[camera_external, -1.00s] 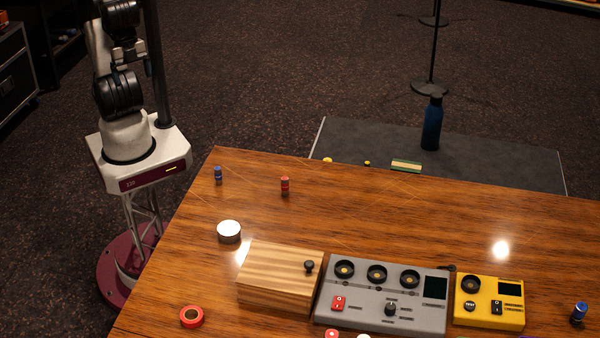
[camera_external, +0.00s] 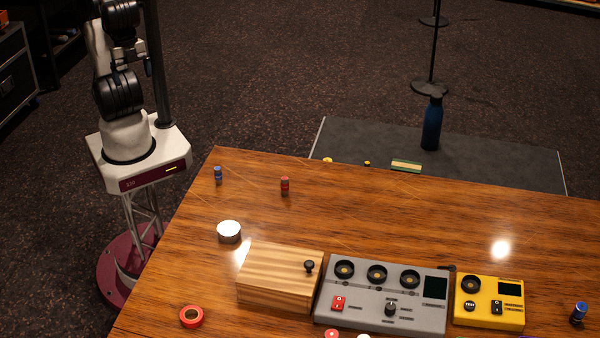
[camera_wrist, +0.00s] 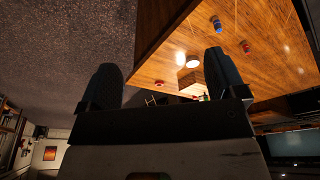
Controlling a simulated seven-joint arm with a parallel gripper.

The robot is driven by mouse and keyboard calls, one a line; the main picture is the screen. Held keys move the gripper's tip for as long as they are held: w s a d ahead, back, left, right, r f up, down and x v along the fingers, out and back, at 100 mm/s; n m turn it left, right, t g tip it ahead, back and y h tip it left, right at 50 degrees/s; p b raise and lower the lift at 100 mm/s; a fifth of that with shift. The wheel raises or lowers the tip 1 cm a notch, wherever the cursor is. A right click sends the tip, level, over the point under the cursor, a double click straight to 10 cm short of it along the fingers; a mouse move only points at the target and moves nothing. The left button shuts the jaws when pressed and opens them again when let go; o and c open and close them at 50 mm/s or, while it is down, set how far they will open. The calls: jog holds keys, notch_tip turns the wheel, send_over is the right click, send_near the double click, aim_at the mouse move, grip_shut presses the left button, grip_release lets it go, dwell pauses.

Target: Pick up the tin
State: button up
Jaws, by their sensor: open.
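The tin (camera_external: 229,231) is a short round can with a pale top and darker side. It stands upright on the wooden table (camera_external: 400,215), left of centre, just behind the wooden box. In the wrist view the tin (camera_wrist: 193,62) shows small and far off, beside the inner edge of the right finger. My gripper (camera_wrist: 160,75) is open and empty, its two dark fingers wide apart and well away from the tin.
A wooden box (camera_external: 279,278) with a dark knob stands close to the tin. A red ring (camera_external: 191,317), a red cylinder (camera_external: 285,186) and a blue cylinder (camera_external: 218,174) stand farther off. Grey (camera_external: 382,295) and yellow (camera_external: 489,300) control boxes fill the front right.

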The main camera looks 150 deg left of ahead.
jog(key=shift+o, duration=0.4)
jog(key=w+d+f+n+g+h, duration=0.1)
jog(key=w+f+n+h, duration=0.25)
jog(key=w, duration=0.25)
jog(key=w+d+f+n+g+h, duration=0.1)
jog(key=w+f+n+h, duration=0.1)
jog(key=w+n, duration=0.25)
jog(key=n+t+h, duration=0.4)
jog(key=n+t, duration=0.5)
jog(key=n, duration=1)
send_near(225, 226)
jog(key=shift+x, duration=1.2)
jog(key=shift+w, duration=0.15)
jog(key=shift+x, duration=1.25)
